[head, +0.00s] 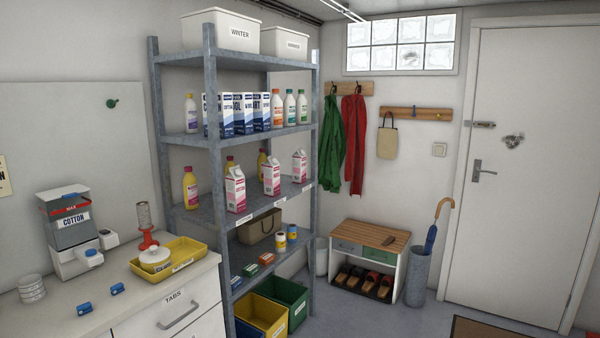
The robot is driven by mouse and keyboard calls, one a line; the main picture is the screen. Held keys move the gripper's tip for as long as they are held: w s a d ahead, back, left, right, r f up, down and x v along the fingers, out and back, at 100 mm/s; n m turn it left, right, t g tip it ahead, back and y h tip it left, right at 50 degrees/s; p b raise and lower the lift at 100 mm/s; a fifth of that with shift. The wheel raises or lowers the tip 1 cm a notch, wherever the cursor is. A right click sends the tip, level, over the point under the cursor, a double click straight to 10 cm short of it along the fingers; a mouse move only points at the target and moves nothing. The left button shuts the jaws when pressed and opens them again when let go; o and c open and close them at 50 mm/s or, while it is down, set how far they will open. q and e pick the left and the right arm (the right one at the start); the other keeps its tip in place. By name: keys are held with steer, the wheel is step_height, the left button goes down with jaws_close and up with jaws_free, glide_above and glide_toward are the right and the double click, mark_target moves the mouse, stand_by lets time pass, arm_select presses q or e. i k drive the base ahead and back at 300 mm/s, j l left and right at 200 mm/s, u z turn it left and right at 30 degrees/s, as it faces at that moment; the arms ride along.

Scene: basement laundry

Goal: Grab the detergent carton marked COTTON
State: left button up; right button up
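A grey box with a pale top, a red band and a white label reading COTTON (68,224) stands at the left on the white counter (125,308), above a white base with a blue knob. On the shelf unit, several blue-and-white cartons (243,114) stand side by side on the second shelf from the top; their lettering is only partly legible. Several white-and-pink gable-top cartons (235,190) stand on the shelf below; their print is too small to read. Neither of my grippers is in view.
The grey metal shelf unit (213,160) stands beyond the counter. A yellow tray (178,262), blue clips (117,289) and clear stacked discs (32,289) occupy the counter. A shoe bench (352,235) stands against the back wall. Floor before the door (530,160) is mostly free.

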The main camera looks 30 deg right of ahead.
mark_target(235, 185)
steer(key=i+l, duration=0.1)
steer(key=l, duration=0.5)
steer(key=i+l, duration=0.1)
steer(key=l, duration=0.45)
steer(key=i+l, duration=0.1)
steer(key=l, duration=0.5)
steer(key=i+l, duration=0.1)
steer(key=l, duration=1.1)
steer(key=i, duration=0.05)
